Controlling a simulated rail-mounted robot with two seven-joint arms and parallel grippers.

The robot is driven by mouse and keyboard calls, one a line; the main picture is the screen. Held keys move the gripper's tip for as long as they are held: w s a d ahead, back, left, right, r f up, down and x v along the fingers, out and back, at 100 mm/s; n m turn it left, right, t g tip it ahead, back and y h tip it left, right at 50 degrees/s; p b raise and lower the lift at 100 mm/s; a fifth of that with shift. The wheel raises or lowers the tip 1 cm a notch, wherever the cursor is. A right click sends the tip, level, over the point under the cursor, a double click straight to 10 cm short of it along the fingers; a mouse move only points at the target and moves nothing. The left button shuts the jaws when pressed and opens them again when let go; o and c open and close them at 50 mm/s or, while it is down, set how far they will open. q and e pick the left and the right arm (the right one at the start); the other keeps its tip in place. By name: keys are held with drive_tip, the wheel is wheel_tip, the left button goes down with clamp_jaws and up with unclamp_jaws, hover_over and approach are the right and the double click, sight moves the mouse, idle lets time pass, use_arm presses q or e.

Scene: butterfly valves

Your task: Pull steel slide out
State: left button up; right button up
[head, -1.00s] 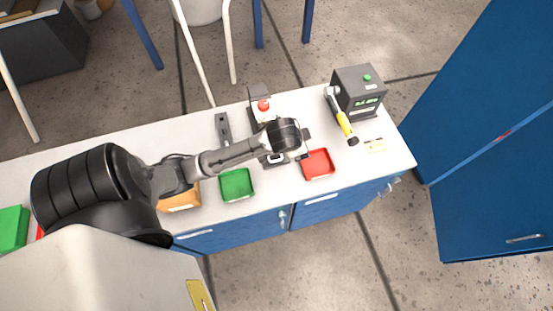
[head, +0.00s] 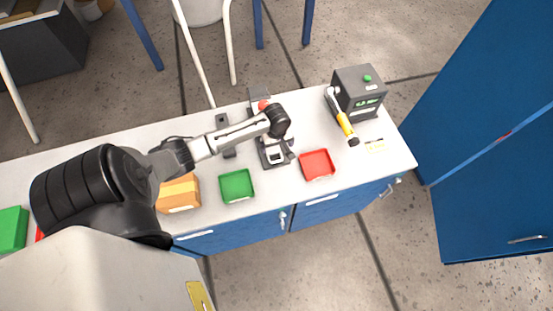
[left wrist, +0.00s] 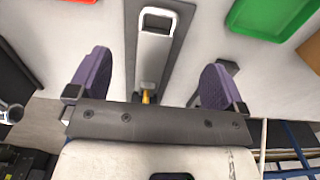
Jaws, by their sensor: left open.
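The steel slide (left wrist: 156,45) shows in the left wrist view as a pale metal bar with a rectangular loop handle at its top end. It lies along a dark grey base plate (left wrist: 180,20). In the head view the slide's loop (head: 277,156) is on the near side of a dark fixture (head: 263,148). My left gripper (left wrist: 156,65) is open, its two purple fingers spread wide either side of the slide without gripping it. In the head view my left wrist hangs over the fixture and its fingers are hard to make out. My right gripper is not in view.
A green tray (head: 222,187) and a red tray (head: 303,176) flank the fixture's near side. A red knob (head: 262,104) stands behind it. A yellow-handled tool (head: 343,122) leans by a dark box with a display (head: 349,88) at the right. An orange box (head: 180,196) is at the left.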

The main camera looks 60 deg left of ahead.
sight(277, 161)
use_arm(q)
wheel_tip(277, 161, down, 12)
drive_tip(key=shift+f+b, duration=0.15)
drive_tip(key=shift+b, duration=0.3)
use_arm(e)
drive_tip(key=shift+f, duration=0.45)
use_arm(q)
drive_tip(key=shift+c, duration=0.3)
